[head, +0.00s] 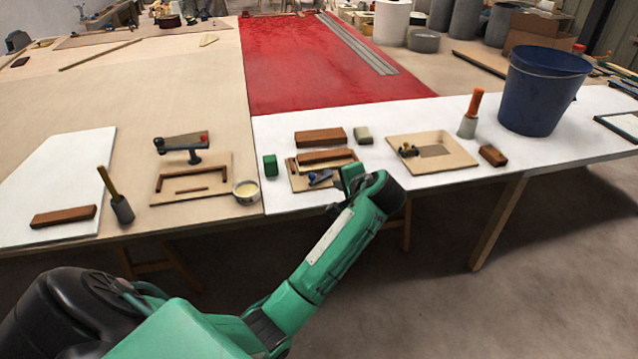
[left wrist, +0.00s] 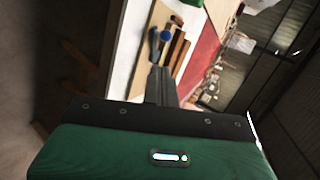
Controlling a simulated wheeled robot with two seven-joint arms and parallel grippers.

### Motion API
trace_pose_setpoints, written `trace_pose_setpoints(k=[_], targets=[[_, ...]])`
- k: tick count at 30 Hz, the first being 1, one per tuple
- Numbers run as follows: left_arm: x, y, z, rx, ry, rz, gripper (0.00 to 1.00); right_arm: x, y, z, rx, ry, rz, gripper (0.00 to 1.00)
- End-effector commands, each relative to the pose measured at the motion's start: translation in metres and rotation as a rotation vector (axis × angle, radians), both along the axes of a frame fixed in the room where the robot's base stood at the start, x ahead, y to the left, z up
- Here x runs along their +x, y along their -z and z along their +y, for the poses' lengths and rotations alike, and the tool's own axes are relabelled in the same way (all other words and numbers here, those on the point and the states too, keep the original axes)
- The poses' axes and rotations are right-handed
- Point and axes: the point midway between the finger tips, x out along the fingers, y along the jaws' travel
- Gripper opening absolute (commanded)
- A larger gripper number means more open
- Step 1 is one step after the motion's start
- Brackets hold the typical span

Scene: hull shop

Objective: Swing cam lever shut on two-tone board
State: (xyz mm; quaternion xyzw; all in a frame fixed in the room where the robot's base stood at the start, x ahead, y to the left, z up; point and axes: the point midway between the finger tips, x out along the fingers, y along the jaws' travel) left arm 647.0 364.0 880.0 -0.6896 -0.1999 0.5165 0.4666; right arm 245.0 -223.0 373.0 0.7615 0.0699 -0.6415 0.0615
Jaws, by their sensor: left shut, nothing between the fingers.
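A small board (head: 300,184) in pale and brown wood lies on the white bench top, partly hidden by my left gripper. A brown bar (head: 326,156) lies across it. A blue cam lever (head: 320,178) sits near its front; its blue part also shows in the left wrist view (left wrist: 166,33). I cannot tell how far the lever is swung. My left gripper (head: 345,182) is just right of the lever, shut and empty. In the left wrist view, the shut fingers (left wrist: 160,85) point toward the board; contact is unclear. My right gripper is not in view.
A brown block (head: 320,137) and a green block (head: 270,165) lie close by. A cup (head: 246,192) and another fitted board (head: 190,186) are to the left. A board with a knob (head: 455,158) and a blue bucket (head: 541,95) stand right.

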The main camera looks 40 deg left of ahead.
Motion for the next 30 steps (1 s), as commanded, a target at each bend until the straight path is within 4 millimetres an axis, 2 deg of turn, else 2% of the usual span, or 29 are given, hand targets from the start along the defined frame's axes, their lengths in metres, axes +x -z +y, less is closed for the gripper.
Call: trace_pose_setpoints(k=[4, 8, 23, 30], targets=[[-0.002, -0.007, -0.010, -0.018, -0.035, 0.039, 0.00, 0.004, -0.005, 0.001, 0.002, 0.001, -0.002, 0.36], [-0.001, -0.005, -0.006, -0.020, -0.044, 0.047, 0.00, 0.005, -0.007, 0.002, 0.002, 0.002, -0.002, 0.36], [0.031, 0.049, 0.069, -0.019, -0.044, 0.047, 0.00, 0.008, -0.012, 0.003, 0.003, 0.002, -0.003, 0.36], [0.042, 0.059, 0.095, -0.020, -0.042, 0.046, 0.00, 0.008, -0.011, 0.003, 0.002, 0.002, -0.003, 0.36]])
